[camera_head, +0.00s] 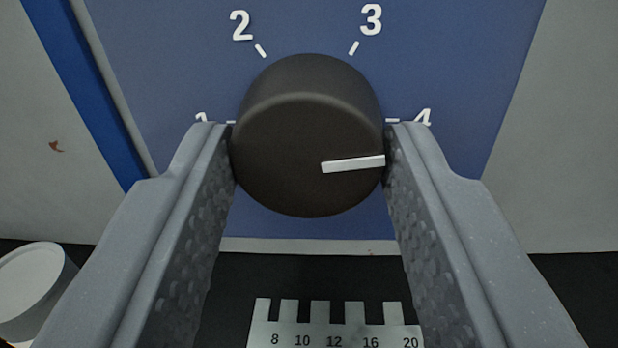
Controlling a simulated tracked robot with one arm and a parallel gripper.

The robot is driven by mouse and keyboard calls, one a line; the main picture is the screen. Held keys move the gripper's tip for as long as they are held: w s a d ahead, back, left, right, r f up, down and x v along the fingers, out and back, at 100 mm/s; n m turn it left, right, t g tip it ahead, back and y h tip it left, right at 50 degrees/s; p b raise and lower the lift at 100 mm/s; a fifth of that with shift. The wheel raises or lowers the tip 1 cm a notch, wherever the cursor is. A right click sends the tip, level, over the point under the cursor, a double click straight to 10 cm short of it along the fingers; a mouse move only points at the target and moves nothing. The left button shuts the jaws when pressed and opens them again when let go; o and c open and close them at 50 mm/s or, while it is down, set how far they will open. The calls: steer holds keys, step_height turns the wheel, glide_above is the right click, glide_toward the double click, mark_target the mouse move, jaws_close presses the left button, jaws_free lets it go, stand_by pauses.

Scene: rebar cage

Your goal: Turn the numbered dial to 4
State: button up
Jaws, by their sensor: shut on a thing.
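The numbered dial (300,125) is a dark round knob on a blue panel (320,30). White numbers 1, 2, 3 and 4 with tick marks are printed around it. Its white pointer line (352,164) runs to the right, close to level, with its outer end slightly below the tick at 4. My gripper (308,150) is shut on the dial, one grey finger touching its left side and the other its right. The fingers partly cover the numbers 1 (202,118) and 4 (423,118).
A notched plate (335,335) marked 8, 10, 12, 16 and 20 is at the bottom middle. A white round object (30,285) is at the lower left. A blue upright strip (85,90) stands left of the panel. Grey wall shows on both sides.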

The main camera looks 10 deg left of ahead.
steer(key=shift+f+m+p, duration=0.3)
steer(key=shift+m, duration=0.5)
steer(key=o, duration=1)
steer(key=shift+r, duration=0.1)
steer(key=shift+s+d+r, duration=0.1)
steer(key=shift+s, duration=0.2)
steer(key=s+d+b, duration=0.1)
steer(key=s+b, duration=0.2)
steer(key=s, duration=1)
